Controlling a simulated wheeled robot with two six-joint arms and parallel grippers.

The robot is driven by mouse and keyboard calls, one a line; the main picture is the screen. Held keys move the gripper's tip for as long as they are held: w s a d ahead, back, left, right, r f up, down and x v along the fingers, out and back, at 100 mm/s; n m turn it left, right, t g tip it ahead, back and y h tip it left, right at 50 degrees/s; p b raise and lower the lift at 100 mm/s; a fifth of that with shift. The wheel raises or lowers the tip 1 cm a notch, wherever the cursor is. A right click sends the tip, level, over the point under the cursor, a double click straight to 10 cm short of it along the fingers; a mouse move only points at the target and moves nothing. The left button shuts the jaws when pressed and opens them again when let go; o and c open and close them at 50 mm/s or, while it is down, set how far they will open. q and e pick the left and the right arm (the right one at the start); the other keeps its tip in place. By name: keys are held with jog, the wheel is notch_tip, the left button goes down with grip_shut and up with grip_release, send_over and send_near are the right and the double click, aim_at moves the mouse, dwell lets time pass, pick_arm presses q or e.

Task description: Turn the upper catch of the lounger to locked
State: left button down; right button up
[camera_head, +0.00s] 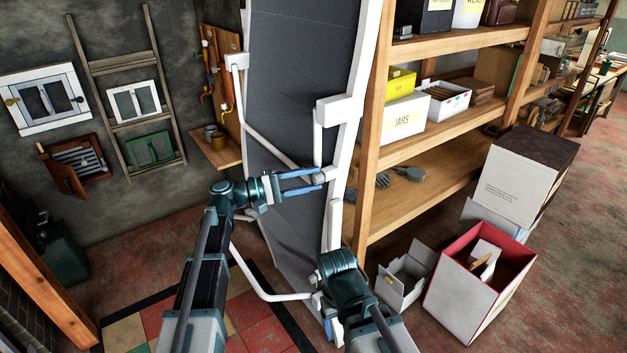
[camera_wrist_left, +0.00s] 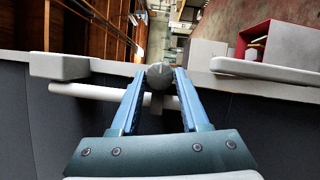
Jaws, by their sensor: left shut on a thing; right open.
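The lounger (camera_head: 290,100) stands folded upright, with dark grey fabric and a white frame. My left gripper (camera_head: 320,180) is at its right-hand rail, its blue fingers shut on a small grey knob, the upper catch (camera_head: 323,175). The left wrist view shows this catch (camera_wrist_left: 159,74) between the fingertips, with a pale bar (camera_wrist_left: 95,91) beside it. The fingers hide part of the catch, and I cannot read its setting. My right gripper (camera_head: 332,318) is low at the lounger's lower rail, open and mostly hidden by its own wrist.
A wooden shelf unit (camera_head: 445,150) with boxes stands close right of the lounger. A red-lined box (camera_head: 460,290) and a small open carton (camera_head: 402,280) are on the floor at lower right. A ladder (camera_head: 125,90) and small window frames are on the left wall.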

pick_arm(q)
jog(key=shift+r, duration=0.25)
jog(key=shift+c, duration=2.1)
grip_release()
jog(key=shift+s+d+r, duration=0.1)
jog(key=shift+s, duration=0.05)
jog(key=shift+a, duration=0.55)
jog(key=r+v, duration=0.1)
jog(key=v, duration=1.1)
jog(key=shift+a+f+b, duration=0.35)
jog(key=shift+f, duration=0.1)
jog(key=shift+s+d, duration=0.1)
jog(key=shift+s, duration=0.1)
